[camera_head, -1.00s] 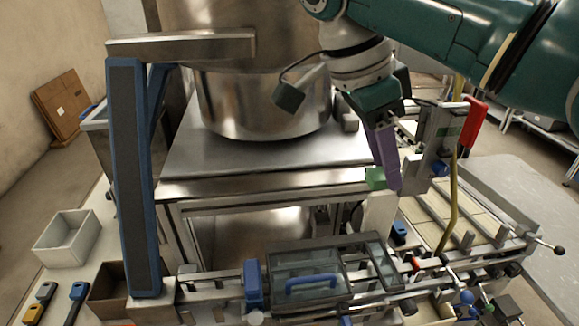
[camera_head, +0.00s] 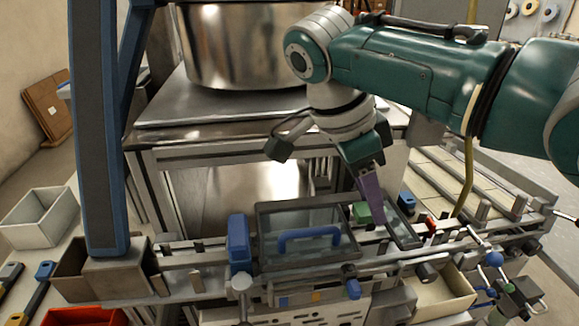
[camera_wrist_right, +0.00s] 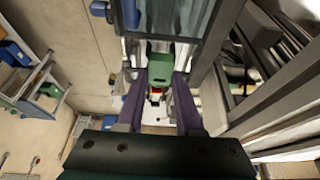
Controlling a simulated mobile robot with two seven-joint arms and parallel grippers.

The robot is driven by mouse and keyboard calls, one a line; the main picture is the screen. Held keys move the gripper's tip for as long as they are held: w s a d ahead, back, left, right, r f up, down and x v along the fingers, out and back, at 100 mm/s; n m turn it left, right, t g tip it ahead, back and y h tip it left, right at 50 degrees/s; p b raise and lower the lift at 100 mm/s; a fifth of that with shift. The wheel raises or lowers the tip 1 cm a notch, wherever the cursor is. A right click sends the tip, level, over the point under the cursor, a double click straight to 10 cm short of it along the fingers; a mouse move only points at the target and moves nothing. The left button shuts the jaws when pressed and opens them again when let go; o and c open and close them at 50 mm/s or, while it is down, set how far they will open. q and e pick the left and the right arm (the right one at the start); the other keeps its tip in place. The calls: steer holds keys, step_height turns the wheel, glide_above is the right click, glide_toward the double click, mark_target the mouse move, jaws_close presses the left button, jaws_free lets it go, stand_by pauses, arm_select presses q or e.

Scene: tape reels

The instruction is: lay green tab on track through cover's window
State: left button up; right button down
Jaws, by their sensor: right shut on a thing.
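The green tab (camera_head: 361,212) is held at the tips of my right gripper's purple fingers (camera_head: 372,198). In the right wrist view the green tab (camera_wrist_right: 160,68) sits between the two fingers (camera_wrist_right: 160,95). The clear cover (camera_head: 272,252) has a dark frame and a blue handle. Its narrower framed opening (camera_head: 408,240) is at the right end, and the tab is at that opening's left side in the head view. I cannot tell whether the tab touches anything below. The track under the tab is mostly hidden. My left gripper is out of view.
A blue block (camera_head: 238,240) stands left of the cover. A tall blue-grey post (camera_head: 95,130) rises at left. A large steel pot (camera_head: 250,45) stands behind on a metal platform. A red part (camera_head: 431,224) and metal rails lie right of the opening.

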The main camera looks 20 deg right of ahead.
steer(key=shift+f, duration=1.35)
steer(key=shift+f, duration=0.1)
